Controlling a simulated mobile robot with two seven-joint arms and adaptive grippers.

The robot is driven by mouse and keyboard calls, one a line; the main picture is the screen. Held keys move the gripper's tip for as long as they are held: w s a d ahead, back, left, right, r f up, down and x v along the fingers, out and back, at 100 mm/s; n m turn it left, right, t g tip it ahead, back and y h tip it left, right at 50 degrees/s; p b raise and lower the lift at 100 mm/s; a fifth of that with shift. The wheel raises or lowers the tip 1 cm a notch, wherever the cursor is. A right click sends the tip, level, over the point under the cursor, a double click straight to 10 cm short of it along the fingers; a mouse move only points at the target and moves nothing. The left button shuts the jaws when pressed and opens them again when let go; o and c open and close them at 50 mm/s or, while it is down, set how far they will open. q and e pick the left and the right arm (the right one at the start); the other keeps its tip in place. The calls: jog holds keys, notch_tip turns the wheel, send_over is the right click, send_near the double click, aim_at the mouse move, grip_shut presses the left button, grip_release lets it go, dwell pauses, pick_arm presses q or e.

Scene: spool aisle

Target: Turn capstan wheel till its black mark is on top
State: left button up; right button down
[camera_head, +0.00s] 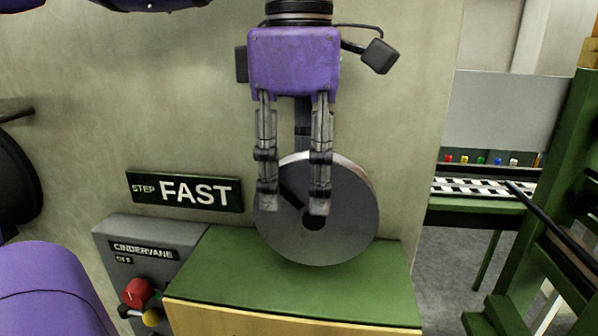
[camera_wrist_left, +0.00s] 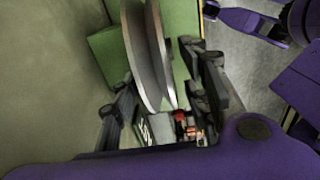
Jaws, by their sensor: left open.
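The capstan wheel (camera_head: 346,222) is a grey disc standing upright over a green-topped cabinet. A black mark (camera_head: 291,187) runs from near its dark hub toward the upper left; fingers partly cover that area. My left gripper (camera_head: 294,204) is open and points down, both fingers overlapping the wheel's left and middle parts. In the left wrist view the wheel (camera_wrist_left: 145,50) is nearly edge-on, in the gap between the open fingers (camera_wrist_left: 165,100); I cannot tell whether they touch it. A purple arm with a dark end (camera_wrist_left: 212,10), possibly my right gripper, shows at that view's top; its jaws are unclear.
The green cabinet top (camera_head: 220,275) lies below the wheel. A grey control box (camera_head: 120,232) with a red button (camera_head: 137,292) stands at left, under a sign reading STEP FAST (camera_head: 186,191). A pale wall (camera_head: 150,90) is close behind. Green framework (camera_head: 575,180) stands at right.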

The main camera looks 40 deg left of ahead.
pick_arm(q)
jog(key=shift+c, duration=0.8)
jog(key=c, duration=0.3)
grip_shut()
pick_arm(e)
jog(key=shift+w+a, duration=0.15)
jog(key=shift+w, duration=0.15)
pick_arm(q)
jog(key=shift+a, duration=0.1)
pick_arm(e)
jog(key=shift+s, duration=0.3)
